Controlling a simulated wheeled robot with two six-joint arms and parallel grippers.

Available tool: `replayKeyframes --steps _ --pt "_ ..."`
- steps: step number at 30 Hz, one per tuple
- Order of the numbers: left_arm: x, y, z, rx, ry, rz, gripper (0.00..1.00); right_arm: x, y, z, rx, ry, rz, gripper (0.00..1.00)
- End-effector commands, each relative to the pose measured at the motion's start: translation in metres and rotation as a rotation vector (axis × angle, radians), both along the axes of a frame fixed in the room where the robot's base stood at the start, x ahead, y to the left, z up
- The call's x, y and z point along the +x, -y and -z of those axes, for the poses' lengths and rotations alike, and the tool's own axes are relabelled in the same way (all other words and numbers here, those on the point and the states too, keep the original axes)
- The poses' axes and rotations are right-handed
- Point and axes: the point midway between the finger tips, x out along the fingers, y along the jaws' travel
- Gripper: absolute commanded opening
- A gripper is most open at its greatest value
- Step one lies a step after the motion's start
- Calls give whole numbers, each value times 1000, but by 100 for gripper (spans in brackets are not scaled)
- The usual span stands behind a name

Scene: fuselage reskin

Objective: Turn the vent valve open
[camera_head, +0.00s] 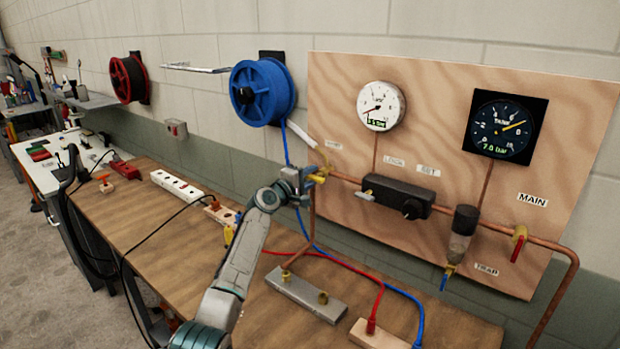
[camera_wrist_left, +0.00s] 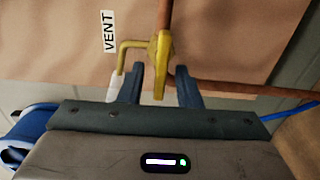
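The vent valve (camera_head: 318,176) sits at the left end of the copper pipe on the plywood panel, below the VENT label (camera_head: 333,145). In the left wrist view its yellow handle (camera_wrist_left: 161,62) points toward the gripper, and a bent yellow outlet with a white end is to its left. My left gripper (camera_head: 306,182) is at the valve. In the left wrist view its two blue fingers (camera_wrist_left: 161,88) stand on either side of the handle, with a visible gap on each side. The VENT label also shows there (camera_wrist_left: 109,32). My right gripper is not in view.
The panel (camera_head: 440,110) carries a white gauge (camera_head: 381,106), a black gauge (camera_head: 505,127) reading 7.0 bar, a black regulator (camera_head: 397,196) and a red-handled main valve (camera_head: 518,244). A blue hose reel (camera_head: 262,92) hangs left of the panel. Hoses cross the wooden bench (camera_head: 160,235).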

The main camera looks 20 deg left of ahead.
Motion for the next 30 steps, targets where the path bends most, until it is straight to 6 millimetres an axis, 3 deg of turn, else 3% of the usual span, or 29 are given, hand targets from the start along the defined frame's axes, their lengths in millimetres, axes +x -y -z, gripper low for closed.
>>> replayKeyframes --steps 10,24,30 --pt "-9 -4 2 3 1 -1 31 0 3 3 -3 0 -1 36" --pt "-82 -30 3 4 0 -1 31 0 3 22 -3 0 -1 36" --pt "-99 -36 2 2 1 0 31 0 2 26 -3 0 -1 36"
